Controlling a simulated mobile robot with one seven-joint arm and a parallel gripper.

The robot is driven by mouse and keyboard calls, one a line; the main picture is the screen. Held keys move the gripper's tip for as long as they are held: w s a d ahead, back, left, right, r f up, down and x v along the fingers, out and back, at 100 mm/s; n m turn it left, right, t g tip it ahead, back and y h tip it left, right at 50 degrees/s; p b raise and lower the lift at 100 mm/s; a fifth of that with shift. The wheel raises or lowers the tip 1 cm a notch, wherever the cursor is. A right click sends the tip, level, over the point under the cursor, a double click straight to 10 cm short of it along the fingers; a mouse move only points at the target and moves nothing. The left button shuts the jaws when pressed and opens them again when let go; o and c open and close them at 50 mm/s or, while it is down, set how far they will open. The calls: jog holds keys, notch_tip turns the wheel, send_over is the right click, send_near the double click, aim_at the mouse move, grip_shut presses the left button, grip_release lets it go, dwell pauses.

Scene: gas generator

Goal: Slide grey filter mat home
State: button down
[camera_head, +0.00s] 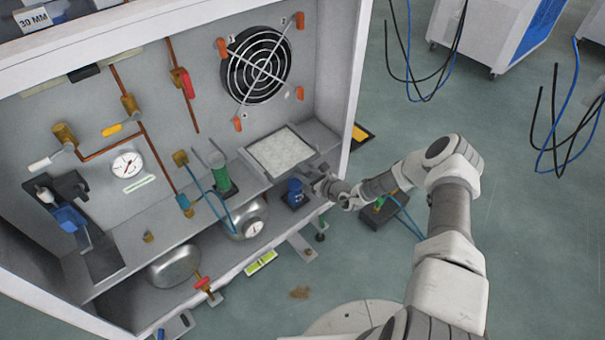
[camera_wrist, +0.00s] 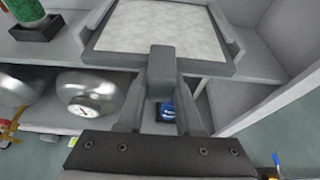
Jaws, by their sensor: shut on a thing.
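The grey filter mat (camera_head: 280,152) is a pale speckled panel in a darker grey frame. It lies at the right end of the cabinet's shelf, below the fan. In the wrist view the mat (camera_wrist: 160,28) fills the top middle, with a grey tab (camera_wrist: 163,62) at its near edge. Grey side rails (camera_wrist: 229,28) flank it. My gripper (camera_head: 322,184) is at the mat's near right corner in the head view. In the wrist view my gripper (camera_wrist: 162,92) is shut on the tab.
A blue container (camera_head: 295,190) stands below the mat, and a green cylinder (camera_head: 218,172) stands left of it. The cabinet's right wall (camera_head: 352,75) rises close by. A steel tank with a gauge (camera_head: 246,217) sits on the lower level. The floor to the right is mostly open.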

jog(key=shift+s+a+f, duration=0.1)
jog(key=shift+s+f, duration=0.1)
jog(key=shift+f, duration=0.2)
jog(key=c, duration=0.9)
grip_release()
jog(key=o, duration=0.4)
jog(key=shift+w+r, duration=0.15)
jog(key=shift+w, duration=0.05)
jog(key=p+v, duration=0.4)
jog(key=v, duration=1.3)
jog(key=shift+s+r+p, duration=0.15)
jog(key=shift+s+p, duration=0.05)
jog(key=shift+p, duration=0.15)
